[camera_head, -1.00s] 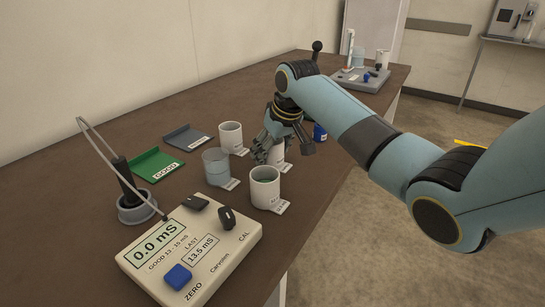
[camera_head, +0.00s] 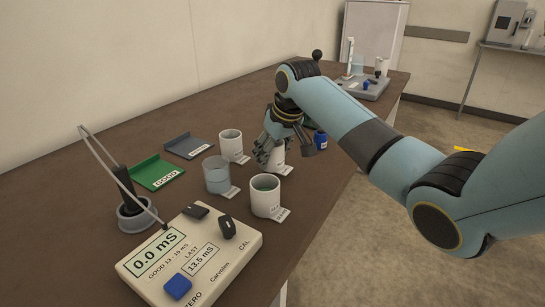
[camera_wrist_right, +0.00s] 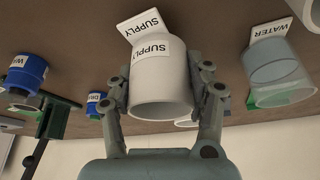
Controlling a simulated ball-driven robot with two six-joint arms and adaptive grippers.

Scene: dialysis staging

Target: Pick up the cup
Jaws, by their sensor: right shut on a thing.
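The white cup labelled SUPPLY (camera_wrist_right: 160,95) is between the fingers of my right gripper (camera_wrist_right: 163,88), which is shut on its sides in the right wrist view. In the head view this cup (camera_head: 278,158) is partly hidden behind my right gripper (camera_head: 290,149). It looks upright, close to its SUPPLY card (camera_wrist_right: 142,24). I cannot tell whether its base is clear of the table. Other cups stand nearby: a white one (camera_head: 231,145) behind, a clear one (camera_head: 217,177) to the left and a white one with greenish contents (camera_head: 265,198) in front. My left gripper is not in view.
A conductivity meter (camera_head: 150,270) reading 0.0 mS and a probe in a holder (camera_head: 133,216) stand at the front left. Green (camera_head: 155,172) and grey (camera_head: 188,146) trays lie behind. A blue bottle (camera_head: 320,140) is right of the gripper. The brown table (camera_head: 75,195) is clear at far left.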

